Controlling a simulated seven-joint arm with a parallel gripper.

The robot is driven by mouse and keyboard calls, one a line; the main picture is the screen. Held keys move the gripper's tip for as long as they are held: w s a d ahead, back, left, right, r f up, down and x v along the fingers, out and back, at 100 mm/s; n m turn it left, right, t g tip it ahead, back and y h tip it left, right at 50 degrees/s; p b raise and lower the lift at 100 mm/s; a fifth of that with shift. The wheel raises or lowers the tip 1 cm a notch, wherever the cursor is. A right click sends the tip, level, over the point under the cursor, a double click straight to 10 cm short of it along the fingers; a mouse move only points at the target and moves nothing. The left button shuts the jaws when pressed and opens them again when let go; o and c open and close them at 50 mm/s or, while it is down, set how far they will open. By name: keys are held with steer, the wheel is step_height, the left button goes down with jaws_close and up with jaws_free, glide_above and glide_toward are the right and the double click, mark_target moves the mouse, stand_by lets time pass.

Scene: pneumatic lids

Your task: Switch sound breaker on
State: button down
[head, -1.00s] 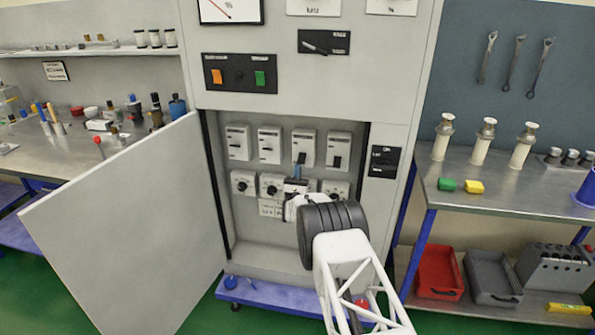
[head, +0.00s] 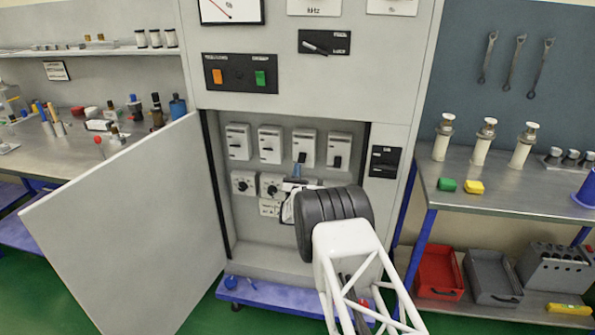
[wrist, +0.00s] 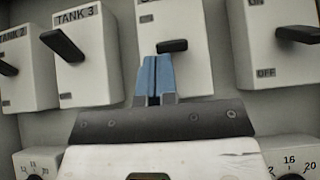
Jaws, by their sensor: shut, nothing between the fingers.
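Several white breakers with dark levers sit in a row in the open cabinet. In the wrist view, two at the left read TANK 3 (wrist: 85,60) and TANK 2 (wrist: 27,70). The third breaker (wrist: 192,20) has its label out of view; its lever (wrist: 172,46) lies just above my fingertips. The rightmost breaker (wrist: 265,45) shows an OFF mark, and its lever (wrist: 298,35) sticks out at the right edge. I cannot read which is the sound breaker. My gripper (wrist: 155,78) is shut and empty, its blue fingers under the third lever; it also shows in the head view (head: 297,170).
White dial units (head: 243,183) sit below the breakers, close to my gripper. The cabinet door (head: 125,225) stands open at the left. A switch panel (head: 384,161) is on the right frame. A bench (head: 515,190) stands at the right.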

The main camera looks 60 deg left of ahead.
steer(key=shift+s+d+r+g+h, duration=0.15)
steer(key=shift+r+g+h, duration=0.1)
steer(key=shift+r, duration=0.25)
steer(key=shift+s+d+r+g+h, duration=0.15)
steer(key=shift+r+g+h, duration=0.1)
steer(key=shift+r, duration=0.35)
steer(key=g+h, duration=0.1)
steer(key=r+g+h, duration=0.2)
steer(key=shift+s+d+g+h, duration=0.3)
steer(key=shift+g+h, duration=0.1)
steer(key=f+v, duration=0.1)
steer(key=v, duration=0.9)
steer(key=shift+a, duration=0.15)
